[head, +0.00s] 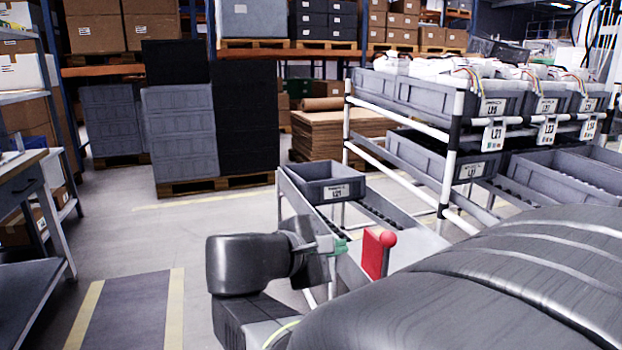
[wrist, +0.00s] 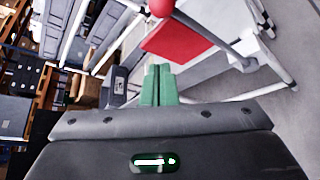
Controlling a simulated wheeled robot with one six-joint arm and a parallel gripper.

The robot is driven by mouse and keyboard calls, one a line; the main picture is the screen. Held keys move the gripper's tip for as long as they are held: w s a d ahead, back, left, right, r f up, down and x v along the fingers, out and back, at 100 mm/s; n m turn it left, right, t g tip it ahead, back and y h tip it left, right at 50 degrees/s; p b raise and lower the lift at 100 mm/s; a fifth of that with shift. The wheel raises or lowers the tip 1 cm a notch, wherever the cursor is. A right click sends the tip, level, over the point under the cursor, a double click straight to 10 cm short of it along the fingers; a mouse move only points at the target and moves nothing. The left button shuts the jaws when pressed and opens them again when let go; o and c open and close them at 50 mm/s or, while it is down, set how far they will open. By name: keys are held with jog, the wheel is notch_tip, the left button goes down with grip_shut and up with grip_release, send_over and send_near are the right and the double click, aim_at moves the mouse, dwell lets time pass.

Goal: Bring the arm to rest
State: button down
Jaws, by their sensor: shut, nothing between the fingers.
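My gripper (head: 341,246) is at the end of my arm in the lower middle of the head view. Its green fingers also show in the wrist view (wrist: 158,85), pressed together with nothing between them. A red block with a red ball on top (head: 374,256) stands just right of the fingertips in the head view, with a small gap visible between them. In the wrist view the red block (wrist: 177,42) lies beyond the fingertips. My gripper appears apart from it.
A flow rack (head: 451,150) with grey bins stands at the right. A grey bin labelled L21 (head: 327,182) sits on its lower chute behind my gripper. A workbench (head: 22,185) is at the left. Stacked crates on a pallet (head: 180,132) stand behind. The floor between is clear.

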aim_at(365, 236)
jog(key=w+d+b, duration=0.1)
jog(key=w+d, duration=0.1)
jog(key=w+d+b, duration=0.1)
jog(key=w+d, duration=0.1)
jog(key=w, duration=0.1)
jog(key=shift+w+d, duration=0.15)
jog(key=shift+d, duration=0.15)
jog(key=shift+s+d, duration=0.75)
jog(key=shift+s, duration=0.05)
